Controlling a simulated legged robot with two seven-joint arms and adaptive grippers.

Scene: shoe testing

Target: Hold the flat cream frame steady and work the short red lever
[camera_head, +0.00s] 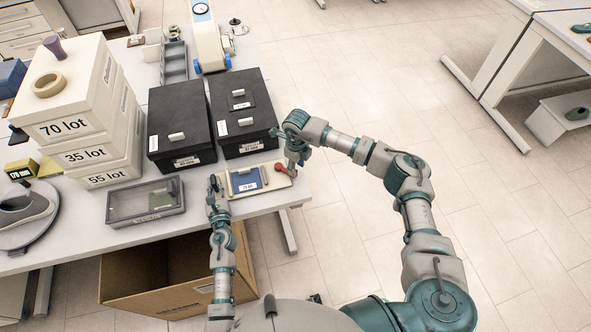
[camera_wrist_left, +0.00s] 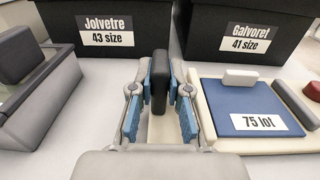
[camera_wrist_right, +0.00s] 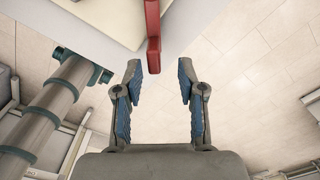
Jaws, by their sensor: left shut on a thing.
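The flat cream frame (camera_head: 272,186) lies at the table's front right corner, with a blue "75 lot" panel (camera_wrist_left: 236,108) on it. My left gripper (camera_head: 215,186) is at the frame's left side, shut on a dark upright grip (camera_wrist_left: 160,80); a pale strip shows below it. Whether the grip joins the frame is hidden by the fingers. The short red lever (camera_head: 283,168) is at the frame's right side and partly shows in the left wrist view (camera_wrist_left: 311,92). My right gripper (camera_wrist_right: 157,85) is open and empty, with the red lever (camera_wrist_right: 153,38) just ahead of its fingers, apart from them.
Two black shoe boxes (camera_head: 180,115) stand behind the frame. A grey lidded case (camera_head: 146,202) lies to its left, near stacked white lot boxes (camera_head: 90,110). An open cardboard box (camera_head: 170,275) is below the table edge.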

